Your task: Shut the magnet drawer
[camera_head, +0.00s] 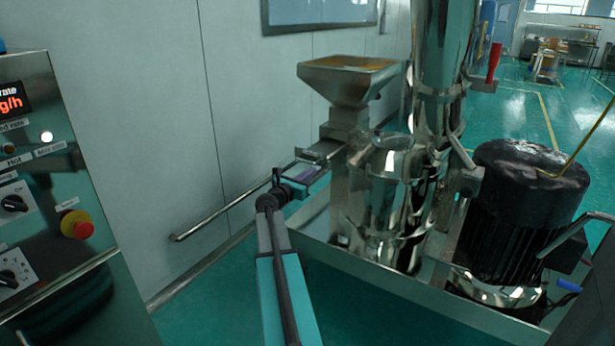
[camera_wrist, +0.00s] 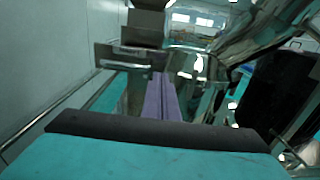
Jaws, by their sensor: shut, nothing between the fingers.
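The magnet drawer (camera_head: 322,152) is a metal drawer with a bar handle below the steel hopper (camera_head: 350,78), at the middle of the head view. It appears to stick out from its housing (camera_head: 345,132) toward the left. In the wrist view the drawer (camera_wrist: 122,57) shows as a wide plate with a handle, ahead and left of the fingers. My gripper (camera_head: 312,174) is shut and empty, its purple fingers just below and in front of the drawer. The fingers also show in the wrist view (camera_wrist: 160,85). I cannot tell whether they touch the drawer.
A steel sieve column (camera_head: 385,190) and a dark motor (camera_head: 528,195) stand to the right on a metal base tray (camera_head: 425,297). A wall rail (camera_head: 220,211) runs along the left wall. A control panel (camera_head: 45,180) with a red stop button stands at far left.

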